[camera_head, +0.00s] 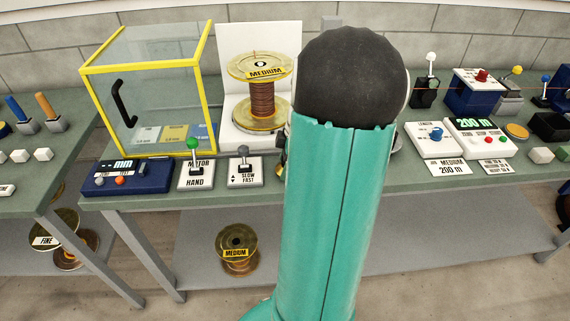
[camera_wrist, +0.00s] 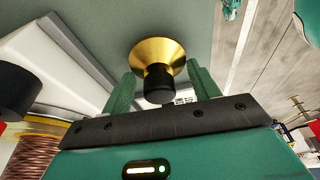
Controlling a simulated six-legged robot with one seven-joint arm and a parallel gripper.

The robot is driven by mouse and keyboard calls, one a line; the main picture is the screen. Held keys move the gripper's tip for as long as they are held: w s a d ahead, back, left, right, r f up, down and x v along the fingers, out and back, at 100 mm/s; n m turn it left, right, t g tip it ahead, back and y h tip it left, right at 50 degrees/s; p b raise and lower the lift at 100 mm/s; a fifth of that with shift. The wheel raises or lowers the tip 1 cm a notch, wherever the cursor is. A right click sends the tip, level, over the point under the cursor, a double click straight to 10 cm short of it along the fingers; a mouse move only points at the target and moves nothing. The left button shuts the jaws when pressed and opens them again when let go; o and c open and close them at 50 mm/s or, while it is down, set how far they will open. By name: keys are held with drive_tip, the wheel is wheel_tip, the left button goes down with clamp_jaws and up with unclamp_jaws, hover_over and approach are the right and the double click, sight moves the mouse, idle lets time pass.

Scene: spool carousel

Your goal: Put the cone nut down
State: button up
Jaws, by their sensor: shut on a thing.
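In the wrist view the cone nut (camera_wrist: 172,52) is a brass-coloured flared cone with a black knob. My gripper (camera_wrist: 160,73) is shut on it, with one green finger on each side of the knob. The cone's wide end faces the grey-green bench top; I cannot tell whether it touches. In the head view my green and black arm covers the middle of the bench and hides the gripper and most of what it holds.
A copper-wound MEDIUM spool (camera_head: 262,105) stands against a white machine (camera_head: 228,60). A yellow-framed clear guard (camera_head: 145,70) is to its left. Levers (camera_head: 244,165) line the front edge. A counter box (camera_head: 478,135) is at right. Another MEDIUM spool (camera_head: 237,252) sits on the lower shelf.

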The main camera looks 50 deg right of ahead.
drive_tip(key=shift+f, duration=0.45)
drive_tip(key=shift+f, duration=0.15)
drive_tip(key=o, duration=1.1)
drive_tip(key=shift+c, duration=0.2)
